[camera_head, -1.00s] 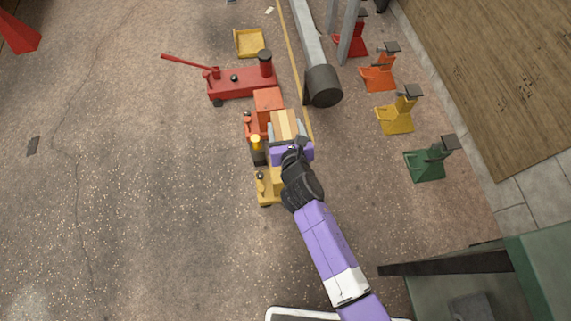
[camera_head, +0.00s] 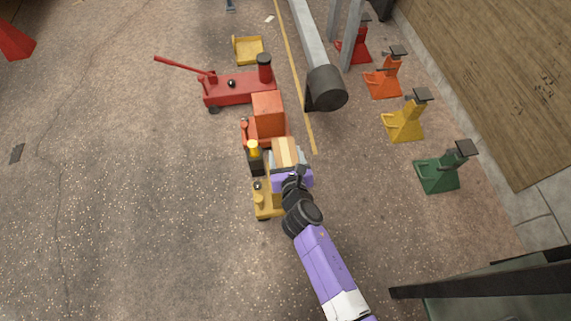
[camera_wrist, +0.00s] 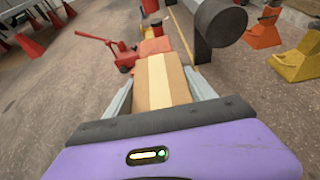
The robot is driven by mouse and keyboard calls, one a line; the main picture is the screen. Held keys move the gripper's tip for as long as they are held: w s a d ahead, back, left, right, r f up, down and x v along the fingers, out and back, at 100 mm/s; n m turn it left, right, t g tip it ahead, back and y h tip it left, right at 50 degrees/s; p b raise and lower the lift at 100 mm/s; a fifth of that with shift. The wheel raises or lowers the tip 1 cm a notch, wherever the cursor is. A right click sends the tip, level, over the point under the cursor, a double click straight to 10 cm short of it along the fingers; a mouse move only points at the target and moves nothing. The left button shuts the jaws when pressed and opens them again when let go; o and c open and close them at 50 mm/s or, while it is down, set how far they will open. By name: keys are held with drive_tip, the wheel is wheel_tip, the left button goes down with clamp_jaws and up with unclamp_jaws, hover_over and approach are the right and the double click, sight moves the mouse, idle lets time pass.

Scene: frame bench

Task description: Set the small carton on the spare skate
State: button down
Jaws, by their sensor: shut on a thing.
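The small carton (camera_head: 285,151) is tan with a paler band along its top. My gripper (camera_head: 287,160) is shut on it; the wrist view shows the carton (camera_wrist: 162,84) between the two grey fingers. In the head view the carton appears over or beside the far part of a low yellow skate (camera_head: 268,207). My gripper and the carton hide much of that skate, and I cannot tell whether the carton touches it. A dark post with a yellow top (camera_head: 254,160) stands close to the carton's left.
An orange box (camera_head: 268,113) sits just beyond the carton, with a red floor jack (camera_head: 238,87) behind it. A yellow tray-like piece (camera_head: 248,50) lies farther back. A thick grey beam (camera_head: 326,88) and several coloured stands are to the right. The left floor is open.

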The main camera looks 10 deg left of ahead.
drive_tip(key=shift+f+b, duration=1.8)
drive_tip(key=shift+f, duration=0.15)
drive_tip(key=shift+f, duration=0.2)
drive_tip(key=shift+c, duration=1.6)
unclamp_jaws()
drive_tip(key=shift+f, duration=0.1)
drive_tip(key=shift+r, duration=0.2)
drive_tip(key=p+v, duration=0.5)
drive_tip(key=v, duration=0.7)
drive_tip(key=shift+s+d+f, duration=0.1)
drive_tip(key=shift+f, duration=0.1)
